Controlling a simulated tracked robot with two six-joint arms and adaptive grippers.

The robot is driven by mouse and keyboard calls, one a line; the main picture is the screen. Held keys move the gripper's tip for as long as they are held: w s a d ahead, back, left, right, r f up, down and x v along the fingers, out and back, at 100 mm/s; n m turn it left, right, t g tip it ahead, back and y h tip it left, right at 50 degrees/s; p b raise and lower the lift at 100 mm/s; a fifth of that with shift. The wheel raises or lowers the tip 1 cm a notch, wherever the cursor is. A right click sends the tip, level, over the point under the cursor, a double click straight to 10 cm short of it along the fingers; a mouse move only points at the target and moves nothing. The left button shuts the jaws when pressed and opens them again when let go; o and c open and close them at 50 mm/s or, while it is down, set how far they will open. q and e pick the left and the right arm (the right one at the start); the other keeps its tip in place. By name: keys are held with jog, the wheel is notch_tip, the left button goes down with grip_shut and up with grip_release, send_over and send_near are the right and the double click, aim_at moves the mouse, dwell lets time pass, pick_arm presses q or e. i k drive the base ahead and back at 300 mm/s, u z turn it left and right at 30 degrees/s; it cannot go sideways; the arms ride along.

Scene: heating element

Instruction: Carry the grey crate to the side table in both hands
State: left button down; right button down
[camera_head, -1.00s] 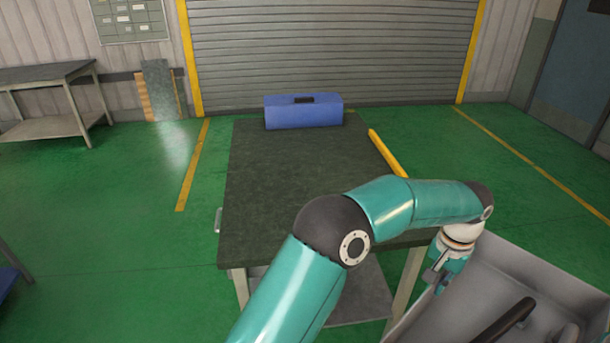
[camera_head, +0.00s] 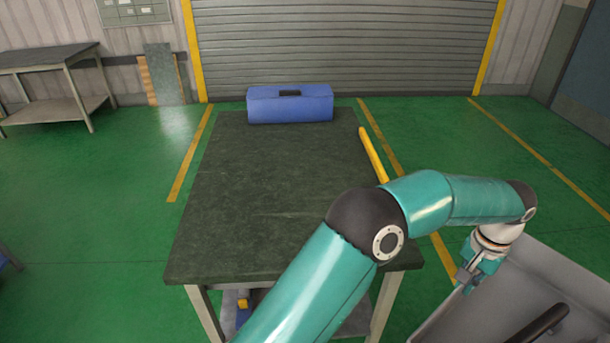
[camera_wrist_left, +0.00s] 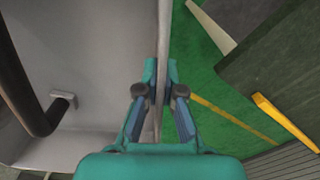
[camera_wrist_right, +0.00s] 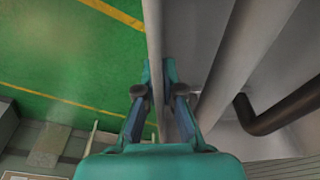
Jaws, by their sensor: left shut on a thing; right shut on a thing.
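The grey crate (camera_head: 515,285) is cut off at the lower right of the head view, right of the near end of a dark-topped table (camera_head: 245,210). A dark bent rod (camera_head: 540,328) shows at the crate. My left gripper (camera_head: 467,280) is shut on the crate's rim; the left wrist view shows the wall (camera_wrist_left: 163,45) between its fingers (camera_wrist_left: 160,92). In the right wrist view my right gripper (camera_wrist_right: 160,94) is shut on another stretch of the crate's rim (camera_wrist_right: 153,35). The right gripper is not in the head view.
A blue toolbox (camera_head: 290,104) stands at the table's far end. A yellow bar (camera_head: 373,155) lies along its right edge. Another bench (camera_head: 50,60) stands back left. Green floor is open on both sides. A roller shutter (camera_head: 345,45) closes the back.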

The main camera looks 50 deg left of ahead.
aim_at(305, 183)
jog(key=z, duration=0.3)
jog(key=i, duration=0.6)
jog(key=u, duration=2.15)
jog(key=k, duration=0.65)
jog(key=u, duration=0.1)
jog(key=i, duration=0.5)
jog(key=u, duration=0.35)
